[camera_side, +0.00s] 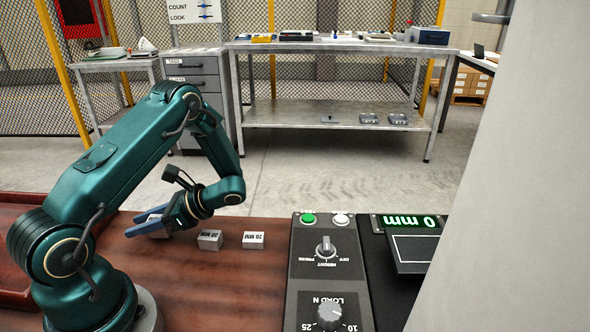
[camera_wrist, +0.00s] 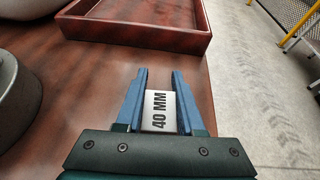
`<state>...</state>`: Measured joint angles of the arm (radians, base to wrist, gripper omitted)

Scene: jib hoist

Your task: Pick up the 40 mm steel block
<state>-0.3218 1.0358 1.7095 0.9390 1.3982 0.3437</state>
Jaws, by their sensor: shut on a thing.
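The 40 mm steel block (camera_wrist: 160,112) is a pale metal block marked "40 MM" in black. In the wrist view it sits between the two blue fingers of my gripper (camera_wrist: 159,78), which are shut on its sides. In the side view my gripper (camera_side: 149,218) is low over the brown bench at the left, and the block (camera_side: 158,234) shows only partly behind the fingers. It looks at or very near the bench top; I cannot tell if there is a gap under it.
Two smaller steel blocks stand to the right of my gripper: a middle one (camera_side: 210,240) and one marked "20 MM" (camera_side: 253,240). A control panel (camera_side: 325,270) with knobs and a "0 mm" display (camera_side: 409,222) lies further right. A reddish-brown tray (camera_wrist: 135,30) is beyond the fingertips.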

